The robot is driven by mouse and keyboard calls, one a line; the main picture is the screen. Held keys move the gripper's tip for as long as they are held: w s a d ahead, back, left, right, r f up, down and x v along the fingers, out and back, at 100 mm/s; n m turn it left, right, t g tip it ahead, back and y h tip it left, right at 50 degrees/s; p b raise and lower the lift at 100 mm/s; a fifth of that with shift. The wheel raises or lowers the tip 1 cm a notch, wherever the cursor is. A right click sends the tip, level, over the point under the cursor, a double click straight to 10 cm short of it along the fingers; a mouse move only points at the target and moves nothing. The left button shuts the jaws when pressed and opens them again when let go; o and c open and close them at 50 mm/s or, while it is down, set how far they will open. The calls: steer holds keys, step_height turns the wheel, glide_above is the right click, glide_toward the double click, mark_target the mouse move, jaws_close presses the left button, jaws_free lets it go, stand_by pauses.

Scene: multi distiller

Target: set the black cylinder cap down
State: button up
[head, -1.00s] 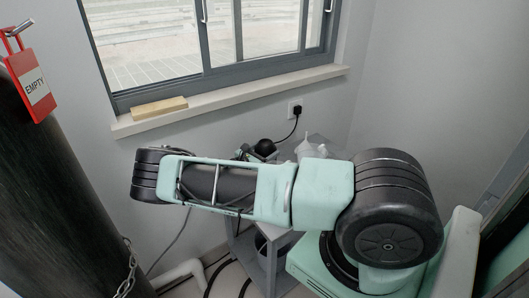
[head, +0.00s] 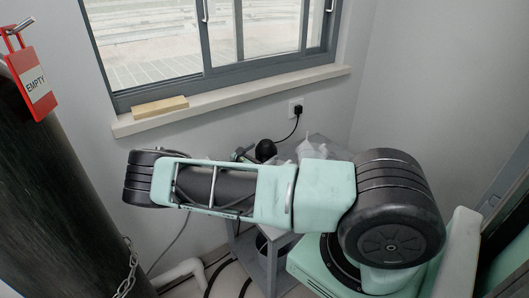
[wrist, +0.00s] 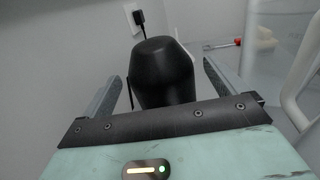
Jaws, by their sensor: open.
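The black cylinder cap (wrist: 162,75) stands upright in the middle of the wrist view. It is a dark, rounded piece with a flat top. My gripper (wrist: 162,82) is open, with one finger on each side of it; a gap shows on both sides at the level of the fingertips. The cap's lower part is hidden behind the gripper's body, so what it rests on does not show there. In the head view a black rounded top (head: 265,149), which looks like the same cap, shows just behind my arm. My arm hides most of the gripper there.
A grey table (head: 322,146) stands in the corner, with clear glassware (head: 308,148) to the right of the cap. A wall socket with a black plug (head: 297,109) is behind. A dark gas cylinder (head: 50,170) with a red EMPTY tag (head: 30,85) stands at left.

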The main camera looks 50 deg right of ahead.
steer(key=a, duration=0.9)
steer(key=shift+a+b, duration=0.2)
steer(key=shift+b, duration=0.15)
